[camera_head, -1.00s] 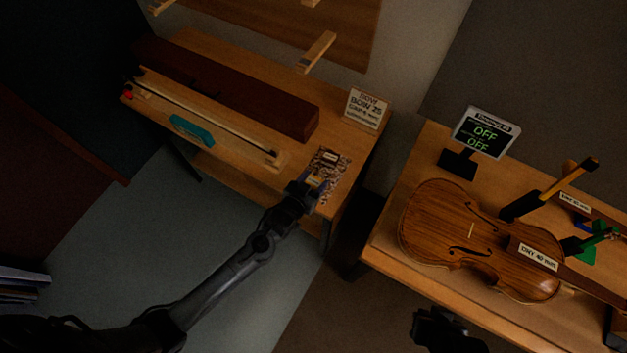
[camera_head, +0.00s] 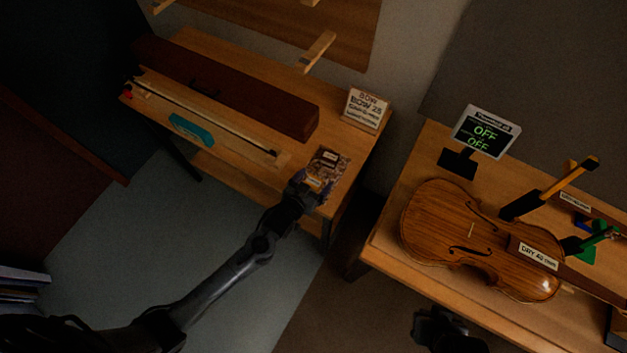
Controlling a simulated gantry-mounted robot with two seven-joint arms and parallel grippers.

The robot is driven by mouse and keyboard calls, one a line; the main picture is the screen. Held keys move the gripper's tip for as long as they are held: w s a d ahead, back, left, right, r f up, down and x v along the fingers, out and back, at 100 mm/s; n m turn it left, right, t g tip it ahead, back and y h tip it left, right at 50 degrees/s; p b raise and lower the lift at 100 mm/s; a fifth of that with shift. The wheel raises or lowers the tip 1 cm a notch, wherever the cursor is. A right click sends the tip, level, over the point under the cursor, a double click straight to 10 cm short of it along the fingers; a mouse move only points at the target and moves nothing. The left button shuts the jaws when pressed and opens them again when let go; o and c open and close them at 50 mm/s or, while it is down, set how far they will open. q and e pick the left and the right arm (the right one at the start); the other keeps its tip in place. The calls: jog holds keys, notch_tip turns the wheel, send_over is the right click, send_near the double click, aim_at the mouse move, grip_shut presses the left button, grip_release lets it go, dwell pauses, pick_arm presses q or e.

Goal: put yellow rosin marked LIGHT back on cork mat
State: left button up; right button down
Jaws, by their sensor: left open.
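The speckled cork mat (camera_head: 335,174) lies at the right end of the bow bench. A small yellow-orange block (camera_head: 314,183), which looks like the yellow rosin, is at the near part of the mat; its lettering is too small to read. My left gripper (camera_head: 309,186) is open around or right beside this block, and its fingers partly hide it. I cannot tell whether the block touches the mat. A dark piece with a pale label (camera_head: 330,155) is at the mat's far end. My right gripper (camera_head: 437,327) is at the bottom, dark and blurred.
A long brown case (camera_head: 225,88), a bow (camera_head: 215,120) and a teal block (camera_head: 191,130) lie left of the mat. A bow sign (camera_head: 365,108) stands behind it. A violin (camera_head: 465,240) and a display reading OFF (camera_head: 486,132) occupy the right bench.

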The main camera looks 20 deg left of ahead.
pick_arm(q)
jog(key=s+a+r+g+y+p, duration=0.1)
jog(key=s+a+r+g, duration=0.2)
jog(key=s, duration=0.6)
jog(key=s+a+r+g, duration=0.1)
jog(key=s+r+g, duration=0.35)
jog(key=s, duration=0.35)
jog(key=s+a+r+g+y+p, duration=0.15)
jog(key=s+r, duration=0.25)
jog(key=s, duration=0.5)
notch_tip(320, 180, up, 22)
jog(key=p, duration=2.1)
jog(key=shift+w+a+g+h, duration=0.3)
jog(key=shift+a+h, duration=0.05)
jog(key=shift+h, duration=0.1)
